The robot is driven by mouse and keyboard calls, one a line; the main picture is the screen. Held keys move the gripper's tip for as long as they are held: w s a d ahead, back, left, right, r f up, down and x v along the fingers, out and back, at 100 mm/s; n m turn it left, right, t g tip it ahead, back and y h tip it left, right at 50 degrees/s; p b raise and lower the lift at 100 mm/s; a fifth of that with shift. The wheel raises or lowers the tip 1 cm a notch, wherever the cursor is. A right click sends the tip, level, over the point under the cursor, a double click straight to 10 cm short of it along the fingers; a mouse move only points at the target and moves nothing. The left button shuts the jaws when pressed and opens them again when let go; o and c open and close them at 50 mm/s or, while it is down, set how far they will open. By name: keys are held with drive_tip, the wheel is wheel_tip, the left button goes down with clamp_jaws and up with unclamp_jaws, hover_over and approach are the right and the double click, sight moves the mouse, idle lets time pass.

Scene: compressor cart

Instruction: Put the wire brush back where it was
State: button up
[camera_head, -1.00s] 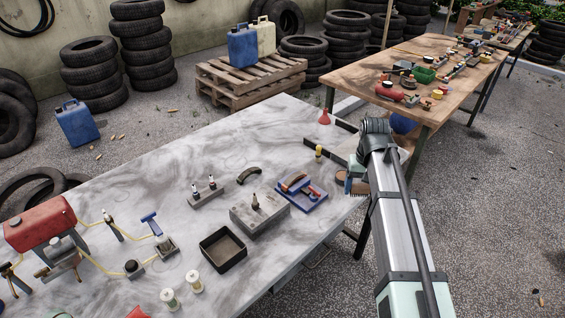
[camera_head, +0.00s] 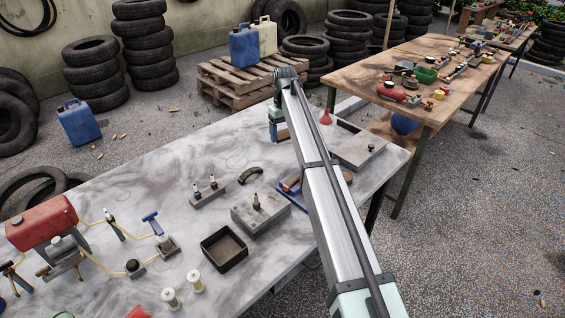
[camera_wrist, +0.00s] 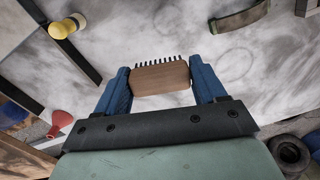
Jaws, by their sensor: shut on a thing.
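The wire brush (camera_wrist: 160,79) has a brown wooden block with a row of dark bristles. In the wrist view it sits between the blue fingers of my gripper (camera_wrist: 158,70), which is shut on it. In the head view my gripper (camera_head: 275,125) is over the far part of the grey marbled table (camera_head: 155,185), left of the red funnel (camera_head: 325,117). Only a small brown part of the brush (camera_head: 283,134) shows there. In the wrist view the tabletop under the brush is bare. I cannot tell how high the brush is.
A black curved piece (camera_head: 250,175) lies nearer on the table. A grey block (camera_head: 257,212), a blue tray (camera_head: 292,199) and a black open box (camera_head: 223,249) lie in front. The wrist view shows a yellow-topped item (camera_wrist: 64,27).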

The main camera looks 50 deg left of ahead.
sight(282, 162)
drive_tip(key=shift+w+a+r+n, duration=0.1)
drive_tip(key=shift+w+a+n, duration=0.1)
drive_tip(key=shift+a+n, duration=0.25)
drive_tip(key=shift+s+d+n, duration=0.1)
drive_tip(key=shift+d+n, duration=0.15)
drive_tip(key=shift+n, duration=0.7)
drive_tip(key=shift+f, duration=5.05)
drive_tip(key=shift+f, duration=0.1)
drive_tip(key=o, duration=1)
drive_tip(key=r, duration=1.2)
drive_tip(key=shift+w+r, duration=0.15)
drive_tip(key=shift+w, duration=0.15)
